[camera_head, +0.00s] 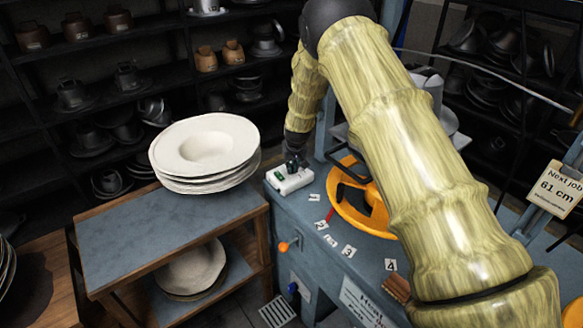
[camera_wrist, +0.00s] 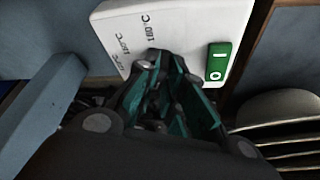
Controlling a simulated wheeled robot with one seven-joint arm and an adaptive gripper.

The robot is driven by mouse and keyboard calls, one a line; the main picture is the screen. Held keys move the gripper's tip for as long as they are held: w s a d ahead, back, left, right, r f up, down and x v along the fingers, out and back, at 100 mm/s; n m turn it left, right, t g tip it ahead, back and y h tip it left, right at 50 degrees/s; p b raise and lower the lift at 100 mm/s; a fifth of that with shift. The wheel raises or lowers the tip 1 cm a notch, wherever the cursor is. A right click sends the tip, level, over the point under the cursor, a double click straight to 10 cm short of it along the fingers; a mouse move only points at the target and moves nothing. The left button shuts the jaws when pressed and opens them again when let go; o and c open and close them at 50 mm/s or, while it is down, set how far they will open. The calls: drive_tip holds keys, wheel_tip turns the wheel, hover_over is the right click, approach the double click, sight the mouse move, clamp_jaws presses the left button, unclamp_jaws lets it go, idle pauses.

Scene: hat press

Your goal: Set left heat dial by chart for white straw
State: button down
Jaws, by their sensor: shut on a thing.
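A white control box (camera_head: 291,181) sits at the near left corner of the blue press bench. My gripper (camera_head: 293,163) reaches down onto it. In the wrist view the box (camera_wrist: 140,22) shows a 180°C mark, dimmer temperature marks to its left, and a green I/O switch (camera_wrist: 217,62). My gripper (camera_wrist: 165,85), with teal fingers, is shut over the box's edge; the left heat dial is hidden between the fingers, so its pointer cannot be read. A card headed "Heat" (camera_head: 364,303) is on the bench front, partly cut off; its rows are unreadable.
An orange ring (camera_head: 352,215) with a dark handle stands right of the box. Number cards, including card 4 (camera_head: 391,265), lie along the bench. A stack of white hats (camera_head: 205,150) stands on the side table (camera_head: 130,240) at left. An orange-knobbed lever (camera_head: 284,247) sticks out in front.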

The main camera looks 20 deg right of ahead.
drive_tip(key=m+h+b, duration=0.1)
drive_tip(key=m, duration=0.1)
drive_tip(key=m+b, duration=0.1)
drive_tip(key=m, duration=0.1)
drive_tip(key=shift+m+g+h, duration=0.3)
drive_tip(key=shift+h, duration=0.1)
idle(0.5)
drive_tip(key=c, duration=1.5)
unclamp_jaws()
drive_tip(key=shift+a+r, duration=0.1)
drive_tip(key=shift+r, duration=0.05)
drive_tip(key=v, duration=1.1)
drive_tip(key=shift+s+r, duration=0.1)
drive_tip(key=shift+r, duration=0.3)
drive_tip(key=shift+a, duration=0.1)
